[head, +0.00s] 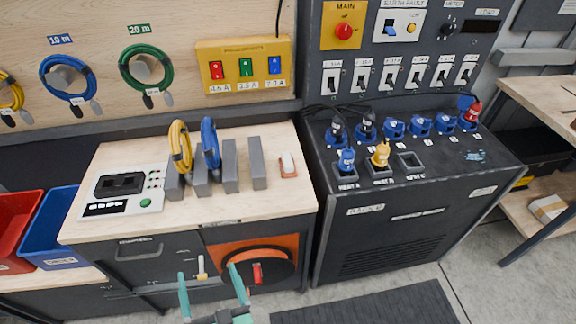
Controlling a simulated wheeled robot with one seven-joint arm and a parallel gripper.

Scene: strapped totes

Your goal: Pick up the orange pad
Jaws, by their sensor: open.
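A small orange pad (289,174) lies on the wooden bench top (230,209), right of the upright grey plates. A whitish block sits on it or is part of it; I cannot tell which. My gripper (210,276) is at the bottom of the head view, in front of the bench and nearer to me than the pad. Its two green fingers are spread apart with nothing between them. The gripper is well apart from the pad, which is in plain view.
Grey upright plates (258,163) stand left of the pad, with a yellow coil (180,147) and a blue coil (210,143) among them. A tester box (124,191) is at the bench's left. A dark cabinet with plugs (391,207) stands right.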

